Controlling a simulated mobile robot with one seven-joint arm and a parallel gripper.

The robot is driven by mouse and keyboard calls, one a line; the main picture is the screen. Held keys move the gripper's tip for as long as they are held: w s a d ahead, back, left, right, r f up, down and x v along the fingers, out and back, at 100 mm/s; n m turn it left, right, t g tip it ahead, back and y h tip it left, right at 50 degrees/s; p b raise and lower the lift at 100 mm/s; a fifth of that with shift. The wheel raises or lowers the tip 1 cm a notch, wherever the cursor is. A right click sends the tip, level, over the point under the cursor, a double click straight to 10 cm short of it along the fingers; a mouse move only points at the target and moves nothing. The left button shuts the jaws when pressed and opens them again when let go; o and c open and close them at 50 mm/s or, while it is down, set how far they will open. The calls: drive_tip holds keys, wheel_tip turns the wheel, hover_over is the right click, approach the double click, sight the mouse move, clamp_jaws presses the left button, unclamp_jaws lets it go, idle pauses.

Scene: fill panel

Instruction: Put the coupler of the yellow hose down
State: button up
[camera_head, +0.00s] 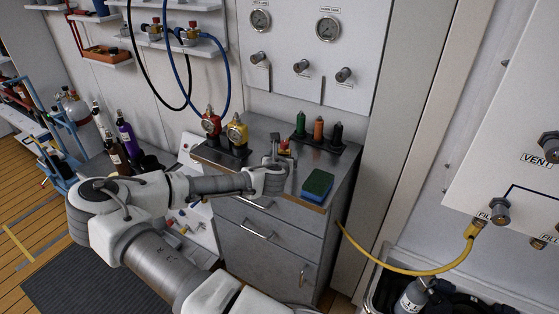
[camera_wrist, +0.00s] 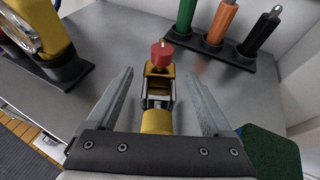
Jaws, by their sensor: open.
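My gripper (camera_wrist: 159,76) is open above the grey cabinet top, with a gap beside each finger. Between the fingers is a brass-yellow coupler (camera_wrist: 158,88) with a red knob; it appears to lie on the cabinet top. Its near end runs under my gripper's palm and is hidden. In the head view, the coupler (camera_head: 284,148) shows small beside my gripper (camera_head: 275,143). The yellow hose (camera_head: 430,271) hangs from a fill port on the right panel and loops left to the cabinet's edge. Its link to the coupler cannot be seen.
A rack with green, orange and black (camera_head: 336,134) handles stands at the back right. A green-and-blue sponge (camera_head: 318,185) lies near the right front edge.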

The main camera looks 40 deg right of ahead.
drive_tip(key=v, duration=0.8)
drive_tip(key=shift+s+a+r, duration=0.15)
drive_tip(key=shift+s+a, duration=0.05)
drive_tip(key=shift+a, duration=0.1)
